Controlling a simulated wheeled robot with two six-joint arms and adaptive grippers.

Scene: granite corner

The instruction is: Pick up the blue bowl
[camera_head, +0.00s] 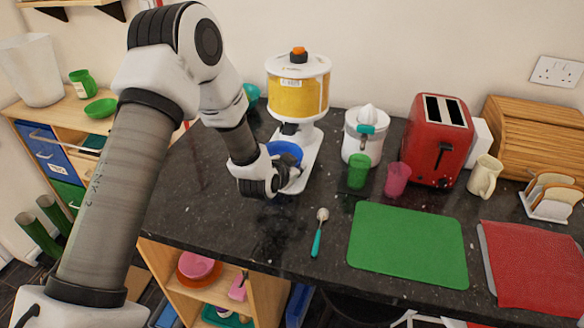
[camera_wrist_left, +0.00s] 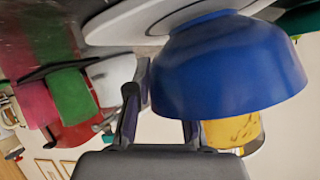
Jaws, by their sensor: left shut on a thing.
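I cannot tell whether the bowl touches the base. My right gripper is not in view.
A white juicer (camera_head: 364,140), green cup (camera_head: 358,172), pink cup (camera_head: 397,180) and red toaster (camera_head: 438,140) stand to the right. A teal-handled spoon (camera_head: 318,234) and green mat (camera_head: 407,244) lie in front. Dark counter (camera_head: 200,215) is clear at left.

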